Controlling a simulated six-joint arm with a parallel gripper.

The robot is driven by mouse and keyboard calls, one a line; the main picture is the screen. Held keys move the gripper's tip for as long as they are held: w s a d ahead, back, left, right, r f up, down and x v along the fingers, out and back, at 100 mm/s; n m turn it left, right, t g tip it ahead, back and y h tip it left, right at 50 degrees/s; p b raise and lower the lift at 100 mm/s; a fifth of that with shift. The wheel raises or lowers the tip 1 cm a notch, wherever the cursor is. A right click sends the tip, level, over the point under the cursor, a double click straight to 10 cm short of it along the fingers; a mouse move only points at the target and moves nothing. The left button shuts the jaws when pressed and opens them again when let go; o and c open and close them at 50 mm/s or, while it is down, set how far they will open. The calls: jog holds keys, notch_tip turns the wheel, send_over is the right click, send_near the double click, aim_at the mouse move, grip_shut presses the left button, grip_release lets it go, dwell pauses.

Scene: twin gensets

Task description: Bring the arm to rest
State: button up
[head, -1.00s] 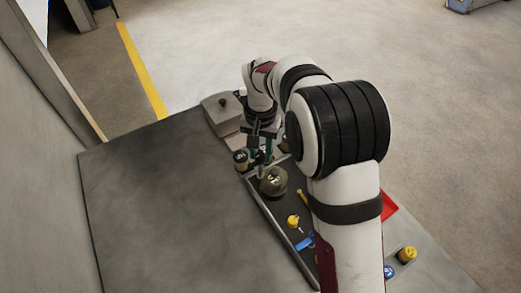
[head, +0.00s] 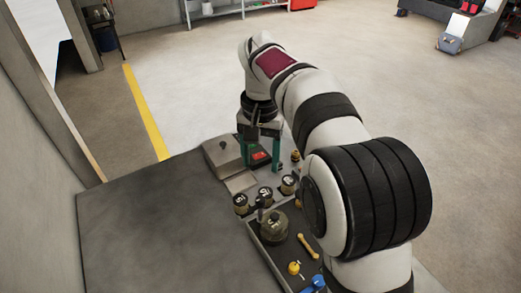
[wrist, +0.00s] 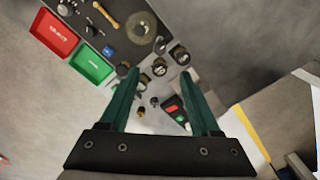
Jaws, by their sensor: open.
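My gripper (head: 259,165) hangs from the raised arm in the head view, fingers pointing down, above the far end of the bench. Its two green fingers are apart, with nothing held between them. In the wrist view the open gripper (wrist: 158,75) shows bench items below and beyond its fingers. My arm hides part of the bench's right side in the head view.
A dark tray (head: 256,241) holds a round olive weight (head: 273,228). Several black cylinders (head: 265,194) stand beyond it. A grey knobbed box (head: 224,152) sits at the far end. Red (wrist: 55,35) and green (wrist: 92,63) bins show in the wrist view. The bench's left side (head: 150,230) is clear.

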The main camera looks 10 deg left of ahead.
notch_tip(320, 180, up, 3)
jog(key=shift+f, duration=0.1)
dwell(0.3)
jog(key=s+d+m, duration=0.2)
jog(key=s+d, duration=1)
jog(key=s+d+f+m+y, duration=0.1)
jog(key=s+d+f, duration=0.1)
jog(key=s, duration=0.5)
jog(key=s+d+f+m, duration=0.2)
jog(key=s+f, duration=0.3)
jog(key=s, duration=0.3)
jog(key=shift+s+d+y, duration=0.2)
jog(key=shift+d+y, duration=0.2)
jog(key=shift+d, duration=0.35)
